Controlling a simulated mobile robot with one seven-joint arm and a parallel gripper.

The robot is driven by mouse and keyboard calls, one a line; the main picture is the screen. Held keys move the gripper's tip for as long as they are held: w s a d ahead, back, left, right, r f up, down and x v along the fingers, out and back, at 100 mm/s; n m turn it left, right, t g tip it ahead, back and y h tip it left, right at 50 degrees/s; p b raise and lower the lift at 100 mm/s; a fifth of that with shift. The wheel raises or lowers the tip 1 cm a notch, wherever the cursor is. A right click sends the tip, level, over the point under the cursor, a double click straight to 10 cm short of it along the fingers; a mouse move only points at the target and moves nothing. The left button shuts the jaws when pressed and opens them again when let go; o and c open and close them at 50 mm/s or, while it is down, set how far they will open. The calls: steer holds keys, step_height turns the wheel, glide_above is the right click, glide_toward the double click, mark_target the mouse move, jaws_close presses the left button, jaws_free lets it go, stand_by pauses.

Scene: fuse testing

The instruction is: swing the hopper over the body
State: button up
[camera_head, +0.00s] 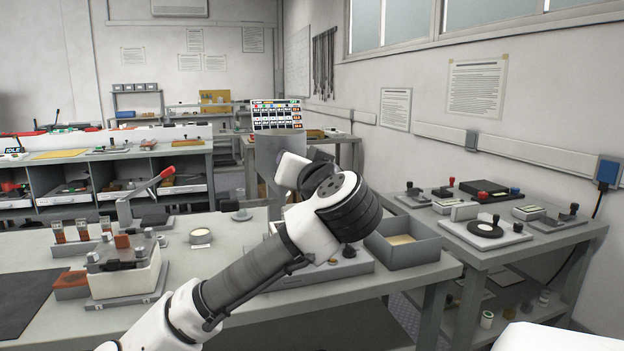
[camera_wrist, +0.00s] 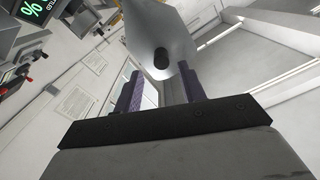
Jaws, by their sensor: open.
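In the wrist view, a smooth grey tapered piece with a dark oval opening, which looks like the hopper (camera_wrist: 160,25), is just beyond and above the two purple-padded fingers of my gripper (camera_wrist: 161,78). My gripper is open, with a gap between the fingers. I cannot tell whether a finger touches the grey piece. In the head view, a grey tapered shape, likely the same hopper (camera_head: 267,155), stands behind my wrist, below the display. My arm hides the fingers there. A grey housing, perhaps the body (camera_head: 345,268), is partly hidden behind my arm.
A grey open bin (camera_head: 415,255) is at the bench's right end. A side table (camera_head: 540,238) with switches and testers is on the right.

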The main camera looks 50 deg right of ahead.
steer(key=b+v, duration=0.1)
steer(key=v, duration=0.9)
